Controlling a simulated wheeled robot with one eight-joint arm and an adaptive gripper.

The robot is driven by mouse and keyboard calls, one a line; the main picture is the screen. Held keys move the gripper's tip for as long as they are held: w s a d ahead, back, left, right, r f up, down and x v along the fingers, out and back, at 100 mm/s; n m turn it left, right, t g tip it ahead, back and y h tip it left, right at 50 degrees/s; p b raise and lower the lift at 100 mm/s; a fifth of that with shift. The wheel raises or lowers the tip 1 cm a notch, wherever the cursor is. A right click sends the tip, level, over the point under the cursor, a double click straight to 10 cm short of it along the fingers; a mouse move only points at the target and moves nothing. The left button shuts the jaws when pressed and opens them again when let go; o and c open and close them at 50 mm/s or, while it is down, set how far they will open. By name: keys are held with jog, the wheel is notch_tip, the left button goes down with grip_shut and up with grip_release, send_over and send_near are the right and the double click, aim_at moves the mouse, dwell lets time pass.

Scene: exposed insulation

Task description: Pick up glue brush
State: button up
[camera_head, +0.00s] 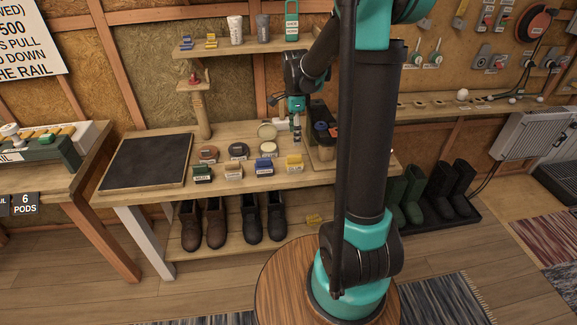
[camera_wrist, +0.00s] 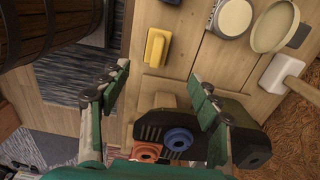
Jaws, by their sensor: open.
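My gripper (camera_head: 297,133) is open above the right part of the workbench (camera_head: 150,195), with nothing held between its fingers. In the wrist view its two green-padded fingers (camera_wrist: 159,78) are spread wide over bare bench wood and a pale block. A white-headed tool with a wooden handle (camera_wrist: 283,72) lies at the right of the wrist view, outside the fingers. It may be the glue brush, but I cannot tell for sure. A yellow block-like item (camera_wrist: 157,48) lies beyond the fingertips; it also shows in the head view (camera_head: 293,163).
A dark machine with orange and blue knobs (camera_wrist: 176,138) sits close to the right finger. An open tin (camera_wrist: 235,17) and a round lid (camera_wrist: 273,26) lie farther off. A black mat (camera_head: 146,162) covers the bench's left. Boots (camera_head: 253,217) stand on the lower shelf.

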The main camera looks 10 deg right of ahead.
aim_at(294, 162)
notch_tip(294, 162, down, 9)
jog(key=shift+r, duration=0.2)
jog(key=shift+s+f, duration=0.15)
jog(key=shift+f, duration=1.3)
jog(key=shift+s+f, duration=0.15)
jog(key=shift+f, duration=1.25)
jog(key=shift+c, duration=0.6)
jog(key=c, duration=1.2)
